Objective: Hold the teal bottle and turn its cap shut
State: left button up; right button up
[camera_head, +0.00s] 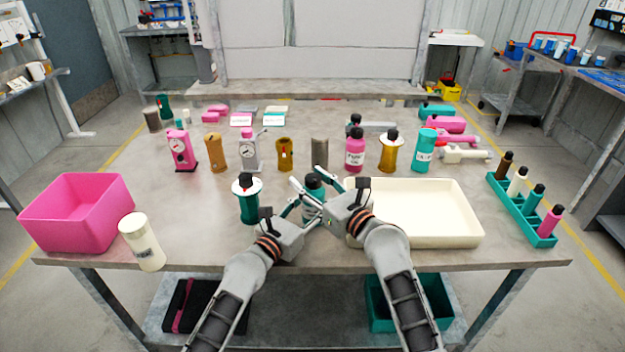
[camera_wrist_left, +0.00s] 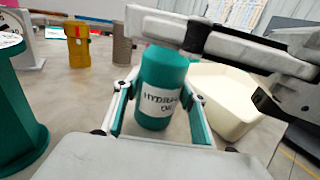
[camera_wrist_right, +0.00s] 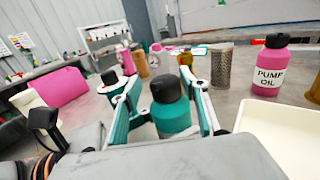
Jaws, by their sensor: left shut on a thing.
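The teal bottle (camera_head: 313,186) stands upright near the front middle of the table. It also shows in the left wrist view (camera_wrist_left: 160,75), with a white label reading roughly "hydraulic oil". My left gripper (camera_wrist_left: 160,100) is shut around the bottle's body, one finger on each side. The dark cap (camera_wrist_right: 166,85) sits on the bottle and shows in the right wrist view. My right gripper (camera_wrist_right: 168,100) is open, with its fingers on either side of the cap and gaps to it. In the left wrist view, the right gripper's fingers hide the cap.
A cream tray (camera_head: 465,232) lies close on the right. A teal and white spool-like part (camera_head: 248,205) stands close on the left. A pink bin (camera_head: 75,215) and a cream jar (camera_head: 141,242) are farther left. Bottles and pump parts stand behind.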

jog(key=shift+w+d, duration=0.1)
jog(key=shift+d, duration=0.1)
jog(key=shift+s+d, duration=0.2)
jog(key=shift+s, duration=0.05)
jog(key=v, duration=1.1)
jog(key=shift+s, duration=0.25)
